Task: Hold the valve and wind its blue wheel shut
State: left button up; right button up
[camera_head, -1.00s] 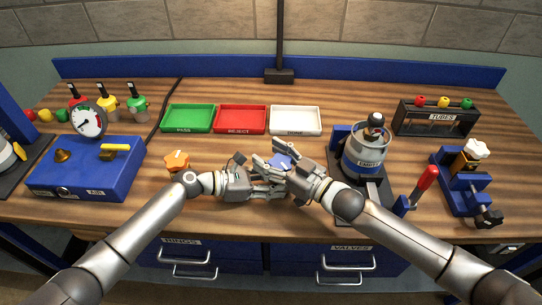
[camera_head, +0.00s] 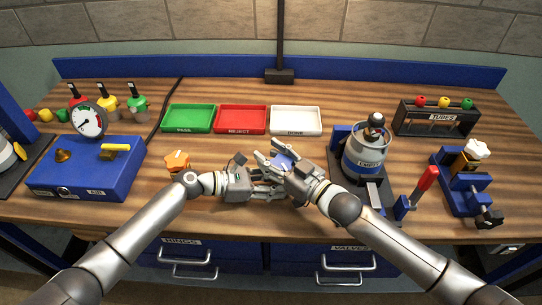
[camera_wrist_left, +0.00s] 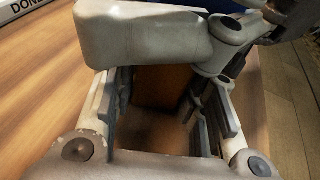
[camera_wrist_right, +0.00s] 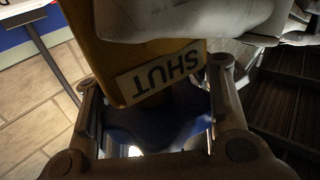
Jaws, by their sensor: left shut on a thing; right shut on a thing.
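The valve's blue wheel (camera_head: 283,161) shows between the fingers of my right gripper (camera_head: 274,162) in the head view. In the right wrist view the blue wheel (camera_wrist_right: 160,130) sits between the right fingers, which are shut on it. Beside it is a yellow part with a white SHUT label (camera_wrist_right: 160,72), which reads upside down. My left gripper (camera_head: 268,186) is shut on the valve body, an orange-brown block (camera_wrist_left: 158,88) between its fingers in the left wrist view. The two grippers are close together above the bench. Much of the valve is hidden by the fingers.
An orange-wheeled piece (camera_head: 176,161) stands left of my left gripper. Green (camera_head: 190,129), red (camera_head: 240,131) and white (camera_head: 295,132) trays lie behind. A blue gauge box (camera_head: 75,178) is at left. A grey canister (camera_head: 366,150) is close on the right.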

pick_arm(q)
jog(key=shift+w+a+f, duration=0.1)
jog(key=shift+w+a, duration=0.15)
jog(key=shift+a, duration=0.1)
pick_arm(e)
jog(key=shift+d+m+t+h, duration=0.1)
jog(key=shift+m+t+h, duration=0.9)
jog(key=shift+t+h, duration=0.15)
jog(key=shift+w+d+t+h, duration=0.1)
jog(key=shift+d+t+h, duration=0.05)
jog(key=shift+t+h, duration=0.1)
jog(key=o, duration=0.7)
jog(key=shift+o, duration=0.8)
pick_arm(q)
jog(key=shift+d, duration=0.1)
pick_arm(e)
jog(key=shift+w, duration=0.1)
pick_arm(q)
jog(key=shift+s+d+r, duration=0.1)
jog(key=shift+d+r, duration=0.05)
jog(key=shift+r, duration=0.05)
pick_arm(e)
jog(key=v, duration=1.2)
